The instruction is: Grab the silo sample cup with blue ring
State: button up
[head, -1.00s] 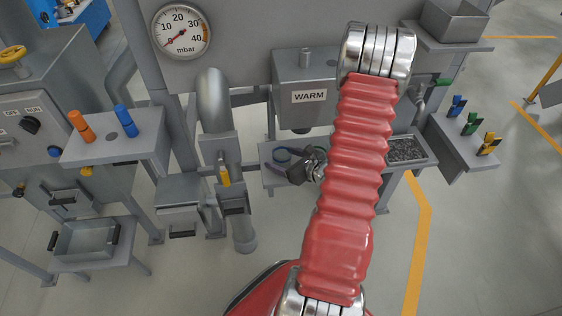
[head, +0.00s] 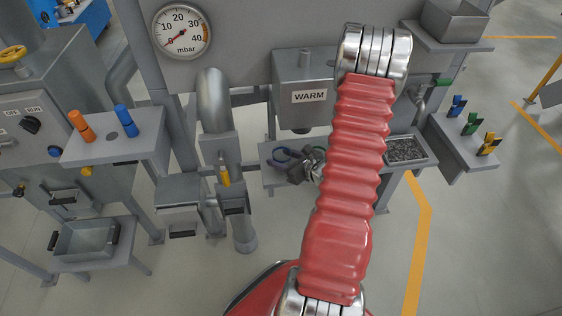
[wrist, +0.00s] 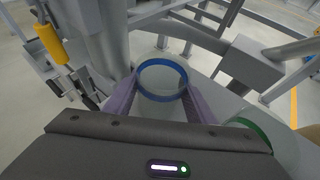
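The silo sample cup with the blue ring (wrist: 162,82) is a clear cup with a blue band at its rim. In the wrist view it stands upright between the two purple fingers of my gripper (wrist: 160,90). The fingers lie one on each side, very near its wall; I cannot tell whether they touch it. In the head view the blue ring (head: 281,153) shows on the grey shelf (head: 272,179) under the WARM hopper, with my gripper (head: 285,157) around it. The cup's base is hidden.
A green ring (wrist: 250,128) shows close to the right of my gripper in the wrist view. The WARM hopper (head: 307,84) hangs above the shelf. A pipe with a yellow handle (head: 223,176) stands to the left.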

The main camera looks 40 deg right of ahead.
aim_at(276, 149)
jog(key=c, duration=0.5)
jog(key=shift+r, duration=1.9)
jog(key=s, duration=1.8)
jog(key=shift+a+f, duration=0.1)
jog(key=shift+f, duration=0.05)
